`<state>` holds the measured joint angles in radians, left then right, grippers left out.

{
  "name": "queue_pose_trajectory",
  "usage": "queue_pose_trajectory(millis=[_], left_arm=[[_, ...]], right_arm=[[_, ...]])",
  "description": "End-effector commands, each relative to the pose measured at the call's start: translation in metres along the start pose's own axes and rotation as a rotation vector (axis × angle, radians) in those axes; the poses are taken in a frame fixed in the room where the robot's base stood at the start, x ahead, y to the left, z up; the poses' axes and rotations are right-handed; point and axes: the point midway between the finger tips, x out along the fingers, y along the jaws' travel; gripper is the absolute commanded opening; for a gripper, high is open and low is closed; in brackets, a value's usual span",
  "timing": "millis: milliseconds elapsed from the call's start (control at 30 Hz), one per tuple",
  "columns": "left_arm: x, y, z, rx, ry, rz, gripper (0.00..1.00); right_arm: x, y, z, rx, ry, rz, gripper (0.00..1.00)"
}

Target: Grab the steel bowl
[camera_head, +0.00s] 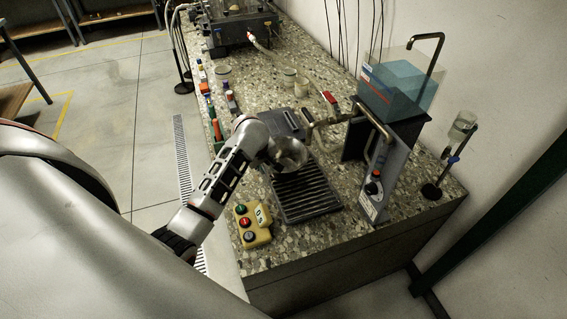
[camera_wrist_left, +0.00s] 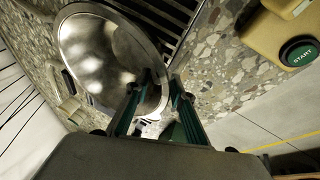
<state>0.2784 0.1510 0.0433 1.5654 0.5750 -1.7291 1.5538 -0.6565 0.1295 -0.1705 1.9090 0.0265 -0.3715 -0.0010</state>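The steel bowl (camera_head: 291,152) is shiny and round, at the upper end of the black slatted drain tray (camera_head: 309,196). In the left wrist view the bowl (camera_wrist_left: 92,50) fills the upper left, with its hollow inside showing. My left gripper (camera_wrist_left: 163,82) has its two fingers apart, one over the bowl's inside and one outside its near rim. The rim lies between the fingertips; I see a gap and cannot tell whether either finger touches it. In the head view the left gripper (camera_head: 268,150) is at the bowl's left side, its fingers partly hidden. My right gripper is not in view.
A yellow button box (camera_head: 252,225) stands left of the tray. A bent metal pipe (camera_head: 330,122) reaches close to the bowl. The water tank (camera_head: 395,85) and its panel stand to the right. Small bottles line the counter's left edge. The counter's front corner is clear.

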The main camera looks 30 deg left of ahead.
Motion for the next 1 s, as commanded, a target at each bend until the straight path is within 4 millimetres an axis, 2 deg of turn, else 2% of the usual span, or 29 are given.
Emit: queue_pose_trajectory(millis=[133,367,433,467,1000], left_arm=[[0.01,0.0002,-0.0011,0.0,0.002,0.001,0.23],[0.0108,0.0005,-0.0006,0.0,0.001,0.002,0.23],[0.0108,0.0004,-0.0005,0.0,0.001,0.001,0.05],[0.0107,0.0004,-0.0005,0.0,0.001,0.001,0.0],[0.0087,0.0032,-0.0042,0.0,0.002,0.002,0.0]], right_arm=[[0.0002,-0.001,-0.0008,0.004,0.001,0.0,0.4],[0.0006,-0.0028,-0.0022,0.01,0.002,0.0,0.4],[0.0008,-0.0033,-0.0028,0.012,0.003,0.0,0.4],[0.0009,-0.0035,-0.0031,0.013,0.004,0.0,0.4],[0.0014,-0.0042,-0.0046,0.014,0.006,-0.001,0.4]])
